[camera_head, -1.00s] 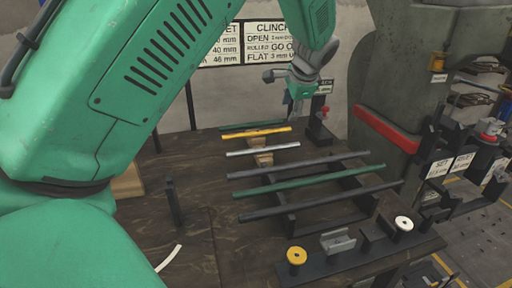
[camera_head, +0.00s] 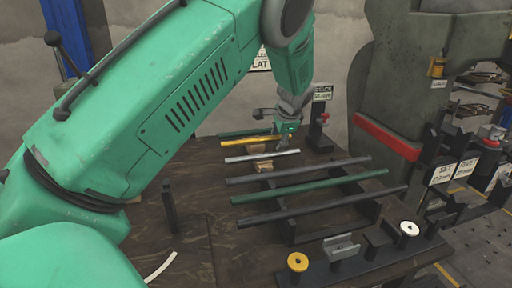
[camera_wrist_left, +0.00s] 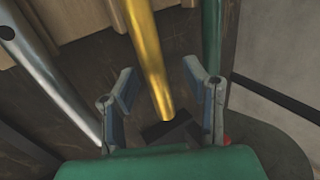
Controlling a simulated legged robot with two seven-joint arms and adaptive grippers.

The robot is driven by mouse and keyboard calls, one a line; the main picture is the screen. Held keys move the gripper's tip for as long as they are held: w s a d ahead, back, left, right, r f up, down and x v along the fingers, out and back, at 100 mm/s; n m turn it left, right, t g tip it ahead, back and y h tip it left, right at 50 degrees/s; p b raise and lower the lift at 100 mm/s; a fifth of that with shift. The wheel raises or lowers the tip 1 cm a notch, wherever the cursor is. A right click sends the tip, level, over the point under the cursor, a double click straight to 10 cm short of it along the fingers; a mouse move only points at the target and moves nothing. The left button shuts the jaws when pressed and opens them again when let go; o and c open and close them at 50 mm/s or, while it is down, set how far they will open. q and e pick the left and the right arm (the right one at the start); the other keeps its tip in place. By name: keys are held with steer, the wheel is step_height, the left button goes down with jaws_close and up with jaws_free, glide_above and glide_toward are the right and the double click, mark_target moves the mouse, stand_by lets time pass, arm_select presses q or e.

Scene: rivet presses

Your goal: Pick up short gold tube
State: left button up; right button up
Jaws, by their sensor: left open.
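The short gold tube (camera_head: 250,141) lies at the back of the dark table, between a short green tube (camera_head: 244,133) and a short silver tube (camera_head: 261,156). My left gripper (camera_head: 284,139) is over its right end. In the left wrist view the gold tube (camera_wrist_left: 149,55) runs down between the two open fingers of my left gripper (camera_wrist_left: 165,105), with its end close to the palm side. The fingers stand apart on either side, and I see no clear contact. My right gripper is not in view.
Long grey and green tubes (camera_head: 310,186) lie on a rack in front. A sign post (camera_head: 320,118) stands just right of my gripper. A fixture rail with yellow (camera_head: 298,262) and white (camera_head: 409,229) spools is at the front. A large press (camera_head: 410,90) stands at right.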

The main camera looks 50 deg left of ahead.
arm_select(q)
steer(key=shift+w+d+f, duration=0.1)
steer(key=shift+f, duration=0.05)
steer(key=shift+d+r, duration=0.25)
steer(key=shift+d, duration=0.05)
jaws_close()
steer(key=shift+a+f, duration=0.25)
steer(key=shift+a, duration=0.2)
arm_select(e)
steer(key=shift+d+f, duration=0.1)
arm_select(q)
steer(key=shift+d+r, duration=0.15)
steer(key=shift+d, duration=0.1)
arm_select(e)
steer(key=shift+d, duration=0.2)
arm_select(q)
steer(key=shift+r, duration=0.3)
step_height(320, 180, up, 9)
steer(key=shift+a+r+p, duration=0.1)
steer(key=shift+r+p, duration=0.1)
steer(key=shift+p, duration=1.05)
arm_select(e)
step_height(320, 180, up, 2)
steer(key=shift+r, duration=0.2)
